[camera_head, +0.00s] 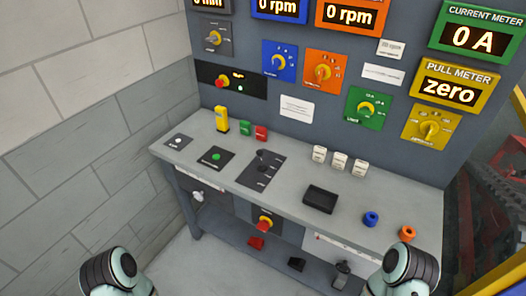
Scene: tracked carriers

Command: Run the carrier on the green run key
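The green run key (216,156) is a small round green button on a dark plate on the left part of the grey bench top (222,183). A similar plate with a white button (178,141) sits to its left. A black lever plate (261,168) lies to its right. My two arms show only as teal and black links at the bottom left and bottom right corners, well short of the key. Neither gripper's fingers are in view. Nothing touches the key.
A yellow block (221,120), green and red blocks, and several white blocks stand along the bench back. A black tray (320,199), a blue ring (370,219) and an orange ring (407,233) lie at right. The current meter (475,38) reads 0 A; the pull meter (449,88) reads zero.

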